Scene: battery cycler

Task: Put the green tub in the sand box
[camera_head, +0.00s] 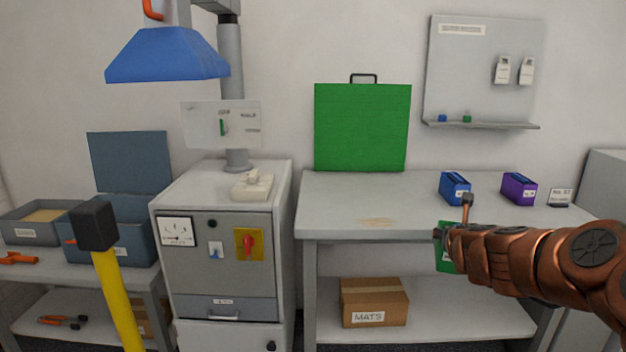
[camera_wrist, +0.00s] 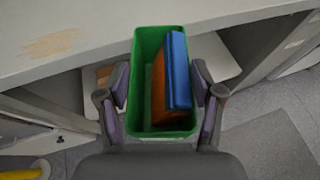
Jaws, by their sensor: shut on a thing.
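The green tub (camera_head: 447,261) hangs at the end of my arm at the front of the right bench, partly covered by my gripper (camera_head: 449,234). In the wrist view the tub (camera_wrist: 143,85) is open at the top, between the two fingers of my gripper (camera_wrist: 160,84), which is shut on it. A flat blue piece and an orange-brown piece stand inside it. The sand box (camera_head: 50,235) is a low grey open box with tan sand, on the left bench at the far left, well away from my gripper.
A blue lidded box (camera_head: 133,240) stands open beside the sand box. A yellow post with a black top (camera_head: 118,300) stands in front of it. A grey cabinet (camera_head: 222,255) separates the benches. Blue (camera_head: 454,190) and purple (camera_head: 518,190) packs stand on the right bench (camera_head: 345,205).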

